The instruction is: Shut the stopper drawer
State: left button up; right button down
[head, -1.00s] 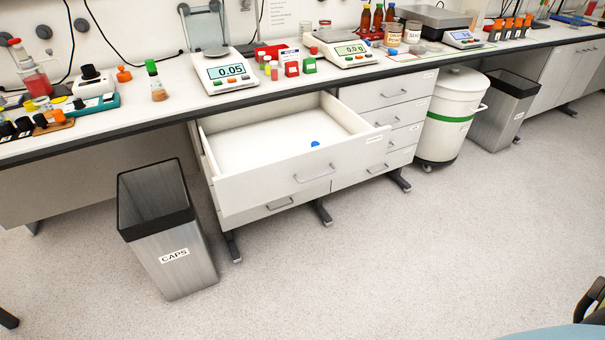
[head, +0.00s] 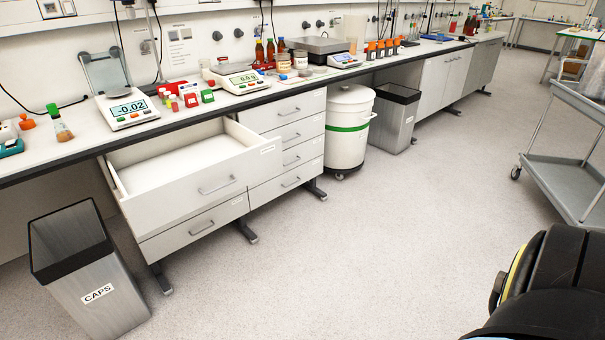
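The stopper drawer (head: 178,204) is the pulled-out top drawer in the left stack under the bench. Its white front stands well forward of the drawers beside it, with a grey bar handle (head: 217,187) and a small label at its upper right corner. Part of its pale inside shows; the floor of it near the front is hidden behind the front panel. Neither of my grippers is in view. A black and yellow part at the bottom right looks like my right arm, well away from the drawer.
A CAPS bin (head: 88,275) stands on the floor left of the drawer. A white drum (head: 349,137) with a green band and a grey bin (head: 397,115) stand to the right. A grey cart (head: 565,180) is at far right. The floor before the drawers is clear.

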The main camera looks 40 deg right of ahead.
aim_at(161, 180)
jog(key=u, duration=0.15)
jog(key=k, duration=0.4)
jog(key=z, duration=1.15)
jog(key=i, duration=1.9)
jog(key=u, duration=0.95)
